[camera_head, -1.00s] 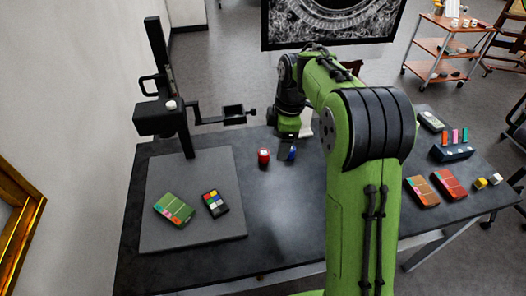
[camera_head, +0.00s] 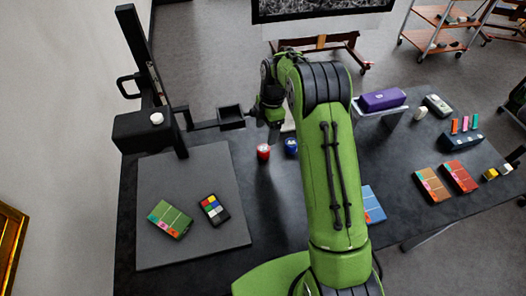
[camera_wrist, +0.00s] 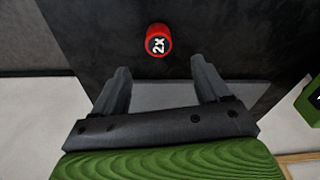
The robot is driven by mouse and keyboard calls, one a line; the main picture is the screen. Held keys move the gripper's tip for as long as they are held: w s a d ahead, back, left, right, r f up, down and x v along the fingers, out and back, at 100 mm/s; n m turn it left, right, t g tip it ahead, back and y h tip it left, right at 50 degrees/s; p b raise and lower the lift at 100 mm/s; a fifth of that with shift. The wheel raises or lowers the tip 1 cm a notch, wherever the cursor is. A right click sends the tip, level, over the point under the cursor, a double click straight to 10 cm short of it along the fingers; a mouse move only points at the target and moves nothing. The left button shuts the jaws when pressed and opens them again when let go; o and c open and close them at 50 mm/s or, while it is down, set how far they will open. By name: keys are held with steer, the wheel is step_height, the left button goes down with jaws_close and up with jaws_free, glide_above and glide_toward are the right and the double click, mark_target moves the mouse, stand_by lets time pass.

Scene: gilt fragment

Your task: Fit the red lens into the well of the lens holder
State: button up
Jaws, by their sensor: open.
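The red lens (camera_head: 263,152), a small cylinder, stands on the dark table just right of the grey board. My gripper (camera_wrist: 160,80) is open and empty. In the head view my gripper (camera_head: 273,133) hangs over the table close to the red lens, partly hidden by my arm. The lens holder (camera_head: 231,117), a black square frame on the side arm of the black stand, is left of my gripper. Its well looks empty.
A blue lens (camera_head: 290,146) stands right of the red one. The stand (camera_head: 150,130) rises behind the grey board (camera_head: 190,240), which carries a green card and a colour chart (camera_head: 214,209). A purple case (camera_head: 383,99) sits on a riser at the back.

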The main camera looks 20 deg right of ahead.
mark_target(264, 148)
steer(key=f, duration=0.8)
steer(key=shift+w+a+f, duration=0.1)
steer(key=shift+a+f, duration=0.3)
steer(key=shift+r, duration=0.1)
steer(key=c, duration=1.2)
